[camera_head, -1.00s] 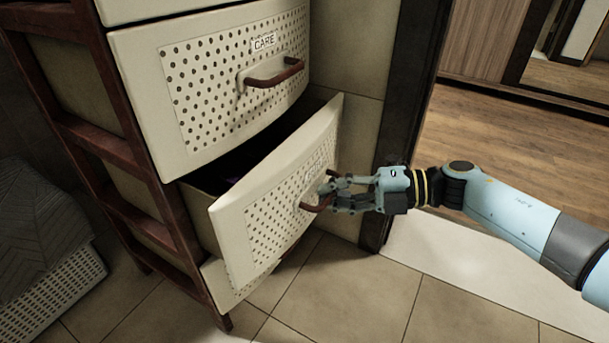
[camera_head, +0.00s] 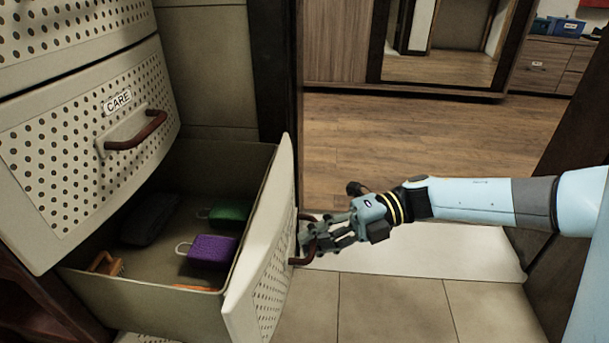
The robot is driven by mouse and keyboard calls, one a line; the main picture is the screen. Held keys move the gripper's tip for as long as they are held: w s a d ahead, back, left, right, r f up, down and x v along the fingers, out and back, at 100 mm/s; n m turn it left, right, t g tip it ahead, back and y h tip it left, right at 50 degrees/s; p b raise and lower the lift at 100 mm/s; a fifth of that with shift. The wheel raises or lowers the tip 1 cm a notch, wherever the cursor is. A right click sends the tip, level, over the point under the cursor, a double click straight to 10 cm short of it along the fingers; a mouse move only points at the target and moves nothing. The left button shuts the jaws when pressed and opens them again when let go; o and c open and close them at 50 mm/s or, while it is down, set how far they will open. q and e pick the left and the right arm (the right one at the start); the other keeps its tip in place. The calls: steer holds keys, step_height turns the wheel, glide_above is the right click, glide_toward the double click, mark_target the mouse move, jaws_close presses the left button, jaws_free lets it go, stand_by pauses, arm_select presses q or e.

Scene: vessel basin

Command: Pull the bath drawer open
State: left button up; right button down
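The bath drawer (camera_head: 262,257) is pulled well out of the cabinet, its perforated cream front facing right. Inside it lie a purple sponge (camera_head: 212,250), a green sponge (camera_head: 230,212), a dark item (camera_head: 150,219) and an orange-handled item (camera_head: 107,263). My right gripper (camera_head: 308,240) is at the drawer's brown handle (camera_head: 304,254), with its fingers around the handle. The fingers partly hide the handle, and the label on this front is not readable. My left gripper is not in view.
A closed drawer labelled CARE (camera_head: 85,140), with a brown handle (camera_head: 137,131), is above the open one. A dark door frame (camera_head: 275,75) stands behind. Tiled floor (camera_head: 390,305) is clear at the front, and wood floor (camera_head: 440,140) lies beyond the doorway.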

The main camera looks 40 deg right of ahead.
steer(key=shift+w+r, duration=0.1)
steer(key=c, duration=1.4)
jaws_free()
steer(key=v, duration=1.2)
